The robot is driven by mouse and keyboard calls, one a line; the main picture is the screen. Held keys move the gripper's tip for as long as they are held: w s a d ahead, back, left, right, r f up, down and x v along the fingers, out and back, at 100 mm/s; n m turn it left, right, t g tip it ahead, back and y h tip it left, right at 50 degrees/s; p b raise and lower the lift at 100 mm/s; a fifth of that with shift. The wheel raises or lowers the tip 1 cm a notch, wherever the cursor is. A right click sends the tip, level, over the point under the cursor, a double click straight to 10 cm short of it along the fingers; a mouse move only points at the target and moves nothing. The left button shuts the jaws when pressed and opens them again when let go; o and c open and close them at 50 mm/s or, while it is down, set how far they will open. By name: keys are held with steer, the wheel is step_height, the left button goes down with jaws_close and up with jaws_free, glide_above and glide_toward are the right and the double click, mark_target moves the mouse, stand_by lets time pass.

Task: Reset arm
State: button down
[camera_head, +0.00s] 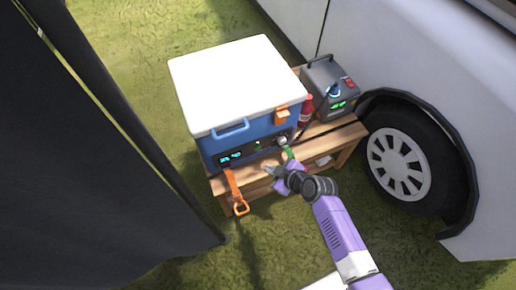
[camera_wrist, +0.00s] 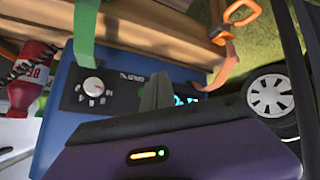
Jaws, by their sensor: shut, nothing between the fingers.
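My gripper (camera_head: 270,170) is at the end of my purple arm, low in front of the cooler's front panel. Its fingers are shut with nothing between them. In the wrist view, the grey fingers (camera_wrist: 156,92) stand together before the blue panel. The cooler (camera_head: 232,138) is blue with a white lid and sits on a wooden bench. Its dial (camera_wrist: 93,87) and part of its lit display show in the wrist view, which is turned over. I cannot tell whether the fingers touch anything.
An orange strap (camera_head: 235,190) and a green strap (camera_wrist: 85,30) hang near the cooler's front. A red bottle (camera_head: 305,110) and a grey power box (camera_head: 330,88) stand right of it on the bench (camera_head: 345,135). A white vehicle's wheel (camera_head: 400,160) is at right, dark fabric (camera_head: 80,150) at left.

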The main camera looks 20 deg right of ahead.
steer(key=shift+s, duration=0.1)
stand_by(0.6)
steer(key=s+d+r+m+t+h+p, duration=0.1)
steer(key=d+r+m+t+h, duration=0.3)
steer(key=r, duration=0.8)
steer(key=s+a+r+m+t+p, duration=0.1)
steer(key=s+a+r+p, duration=0.1)
steer(key=s+r, duration=1.1)
steer(key=s+a+r+m+y+p, duration=0.1)
steer(key=s+r+p, duration=0.4)
steer(key=s+r, duration=0.9)
steer(key=s+a+m, duration=0.1)
steer(key=s, duration=0.2)
steer(key=shift+s+a+r+t, duration=0.15)
steer(key=shift+s+r+t, duration=0.15)
steer(key=shift+t, duration=0.1)
